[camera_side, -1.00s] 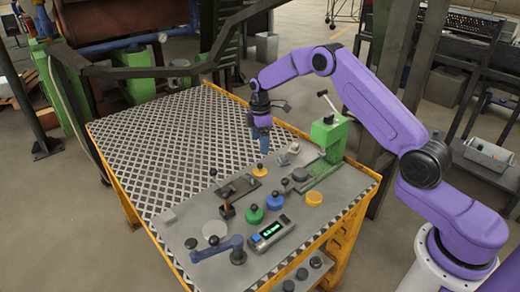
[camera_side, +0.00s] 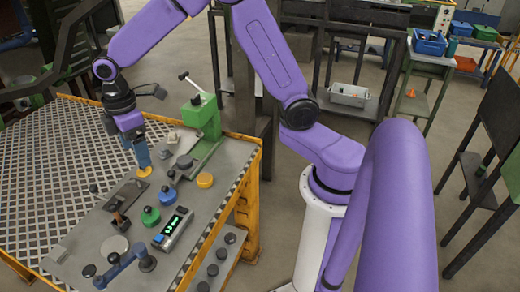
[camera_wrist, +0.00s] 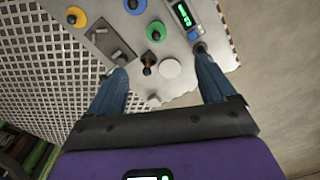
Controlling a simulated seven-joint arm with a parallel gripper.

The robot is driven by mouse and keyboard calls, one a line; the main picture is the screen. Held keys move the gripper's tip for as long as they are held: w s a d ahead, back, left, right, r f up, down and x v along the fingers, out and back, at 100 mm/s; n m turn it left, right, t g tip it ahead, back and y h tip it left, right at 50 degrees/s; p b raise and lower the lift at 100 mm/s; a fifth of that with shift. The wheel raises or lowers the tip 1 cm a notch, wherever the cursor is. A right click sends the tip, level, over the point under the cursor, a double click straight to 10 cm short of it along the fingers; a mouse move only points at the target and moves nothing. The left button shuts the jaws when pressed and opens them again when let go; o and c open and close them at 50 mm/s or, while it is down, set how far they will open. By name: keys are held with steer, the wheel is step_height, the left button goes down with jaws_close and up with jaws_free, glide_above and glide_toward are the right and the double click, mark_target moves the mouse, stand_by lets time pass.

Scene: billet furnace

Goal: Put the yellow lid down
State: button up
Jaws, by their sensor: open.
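The yellow lid (camera_side: 145,172) is a round disc with a dark knob, lying on the grey worktop. It also shows at the upper left of the wrist view (camera_wrist: 70,20). My gripper (camera_side: 142,163) points down with blue fingers. In the side view its tips appear close to the lid, overlapping its far side. In the wrist view my gripper (camera_wrist: 160,68) is open, with nothing between the fingers, and the lid lies outside them. I cannot tell the exact height of the tips.
A green lid (camera_side: 150,216) and a blue lid (camera_side: 168,195) lie nearby. A plain yellow disc (camera_side: 205,180) sits farther right. A device with a green display (camera_side: 173,229), a blue-handled lever (camera_side: 122,264) and a green press (camera_side: 202,118) stand around. Perforated plate covers the left.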

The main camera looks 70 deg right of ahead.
steer(key=s+d+r, duration=0.1)
steer(key=s+d, duration=0.2)
steer(key=s, duration=1.1)
steer(key=s+d+r, duration=0.1)
steer(key=s+d, duration=0.2)
steer(key=s, duration=1.1)
steer(key=shift+s+r, duration=0.25)
steer(key=shift+s, duration=0.15)
